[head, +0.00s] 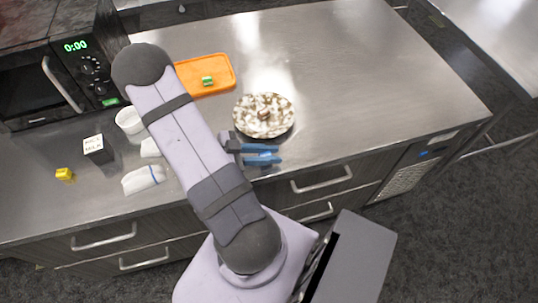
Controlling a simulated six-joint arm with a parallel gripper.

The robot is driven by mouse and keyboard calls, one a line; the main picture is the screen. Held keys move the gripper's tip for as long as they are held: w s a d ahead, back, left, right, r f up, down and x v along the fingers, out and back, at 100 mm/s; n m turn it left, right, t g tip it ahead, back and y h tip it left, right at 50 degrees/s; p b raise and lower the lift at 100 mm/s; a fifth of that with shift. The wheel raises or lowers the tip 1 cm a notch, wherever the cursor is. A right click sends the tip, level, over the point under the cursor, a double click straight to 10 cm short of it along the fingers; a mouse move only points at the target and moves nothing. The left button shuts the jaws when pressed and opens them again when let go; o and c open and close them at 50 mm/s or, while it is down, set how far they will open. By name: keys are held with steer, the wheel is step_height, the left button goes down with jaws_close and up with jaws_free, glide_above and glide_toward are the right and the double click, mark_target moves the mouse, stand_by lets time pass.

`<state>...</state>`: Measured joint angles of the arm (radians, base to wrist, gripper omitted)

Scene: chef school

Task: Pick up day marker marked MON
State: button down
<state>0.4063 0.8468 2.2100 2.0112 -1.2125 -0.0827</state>
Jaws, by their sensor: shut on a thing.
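My gripper (262,154) is near the front edge of the steel counter, just below the patterned plate. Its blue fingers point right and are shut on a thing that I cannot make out. No lettering MON is readable in this view. A small green and pale block (207,81) lies on the orange tray (222,65). A small yellow block (64,174) sits at the far left of the counter. I cannot tell whether either one is a day marker.
The brown-and-white plate (250,126) holds a small brown item (265,114). At left are a microwave (30,90), a white bowl (128,121), a dark box with a white lettered top (97,150) and a white item (143,181). The counter's right side is clear.

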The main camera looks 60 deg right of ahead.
mark_target(269, 154)
steer(key=shift+r, duration=4.65)
